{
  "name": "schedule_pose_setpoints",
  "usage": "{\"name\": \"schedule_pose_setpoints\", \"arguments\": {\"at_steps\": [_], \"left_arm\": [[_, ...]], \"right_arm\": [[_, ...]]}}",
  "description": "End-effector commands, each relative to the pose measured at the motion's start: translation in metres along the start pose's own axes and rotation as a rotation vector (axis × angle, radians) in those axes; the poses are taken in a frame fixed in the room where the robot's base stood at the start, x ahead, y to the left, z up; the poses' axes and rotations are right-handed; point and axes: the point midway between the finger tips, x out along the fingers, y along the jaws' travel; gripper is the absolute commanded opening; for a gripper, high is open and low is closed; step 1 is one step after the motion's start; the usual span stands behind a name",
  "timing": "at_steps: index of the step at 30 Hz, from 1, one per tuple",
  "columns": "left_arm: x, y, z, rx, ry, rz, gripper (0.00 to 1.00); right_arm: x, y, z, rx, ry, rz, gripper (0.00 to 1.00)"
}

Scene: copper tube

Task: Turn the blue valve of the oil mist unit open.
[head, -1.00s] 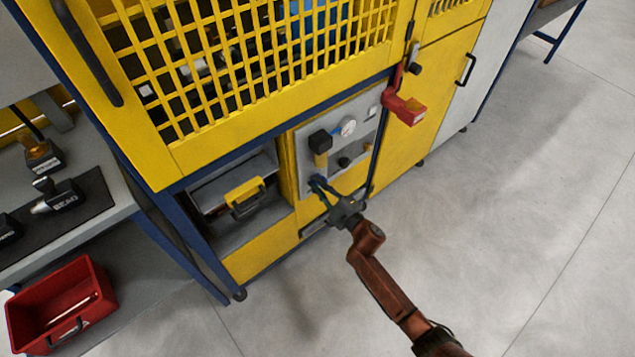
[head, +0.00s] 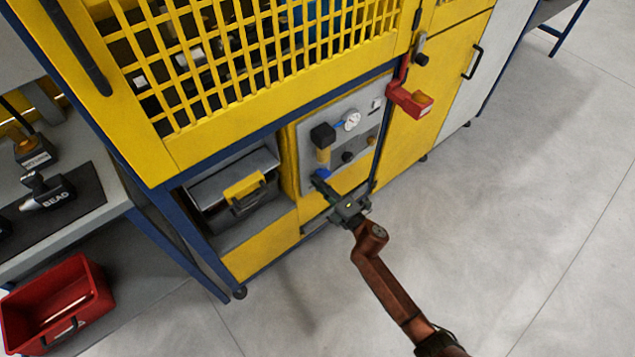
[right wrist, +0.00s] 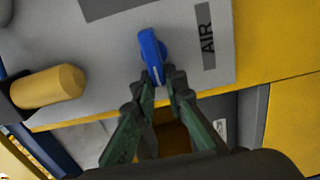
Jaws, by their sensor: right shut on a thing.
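The blue valve (head: 323,173) sits low on the grey panel (head: 309,150) of the oil mist unit, below a clear yellowish bowl with a black top (head: 323,137). In the right wrist view the blue valve handle (right wrist: 151,50) stands nearly upright, leaning slightly, left of the label AIR. My right gripper (head: 322,184) reaches it from below. In the right wrist view its green fingertips (right wrist: 163,78) are closed on the lower end of the handle and partly hide it. My left gripper is not in view.
A gauge (head: 352,121) and black knobs (head: 348,157) are on the same panel. A grey case with a yellow handle (head: 244,187) sits in the bay to the left. The floor at right is clear.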

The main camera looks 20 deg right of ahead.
Motion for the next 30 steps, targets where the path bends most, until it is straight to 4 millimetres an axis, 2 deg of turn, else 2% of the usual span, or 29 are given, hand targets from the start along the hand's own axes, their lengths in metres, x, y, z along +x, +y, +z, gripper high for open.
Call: {"name": "schedule_pose_setpoints", "arguments": {"at_steps": [12,13,20,30], "left_arm": [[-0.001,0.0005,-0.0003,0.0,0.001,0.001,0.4],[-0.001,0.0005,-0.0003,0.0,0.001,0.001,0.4],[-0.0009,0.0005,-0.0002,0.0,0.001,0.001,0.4],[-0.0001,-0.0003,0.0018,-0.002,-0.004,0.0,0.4]], "right_arm": [[-0.0008,-0.003,-0.0012,-0.008,0.002,-0.004,0.0],[-0.0008,-0.003,-0.0012,-0.008,0.002,-0.004,0.13],[-0.0005,-0.0019,-0.0007,-0.007,0.001,-0.003,0.29],[-0.0038,-0.0013,-0.0001,-0.007,0.0,-0.002,0.29]]}}
